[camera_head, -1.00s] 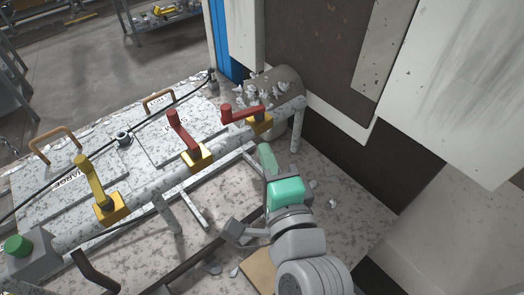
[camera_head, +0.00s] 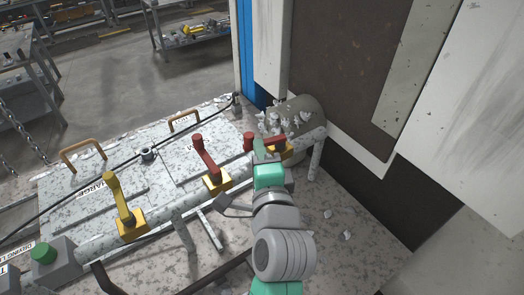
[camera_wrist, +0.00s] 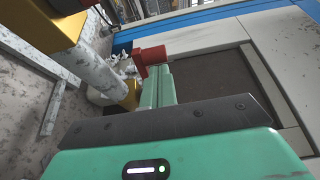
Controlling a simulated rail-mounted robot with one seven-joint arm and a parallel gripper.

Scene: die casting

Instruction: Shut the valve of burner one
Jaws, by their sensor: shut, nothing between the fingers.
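A pipe (camera_head: 170,208) carries three lever valves on yellow blocks. The right valve's red handle (camera_head: 249,141) points left from its yellow block (camera_head: 287,149). The middle valve's red handle (camera_head: 205,155) and the left valve's yellow handle (camera_head: 117,197) stand up. I cannot read which is burner one. My green gripper (camera_head: 264,151) is shut and empty at the right valve, covering part of its handle. In the wrist view the red handle's end (camera_wrist: 151,55) shows just beyond the gripper finger (camera_wrist: 160,88); I cannot tell whether they touch.
The pipe runs above a speckled bench with plates and brown handles (camera_head: 184,120). A dark machine wall (camera_head: 340,80) rises at the right. A grey box with a green button (camera_head: 43,253) stands at the lower left. White debris lies around the pipe's far end.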

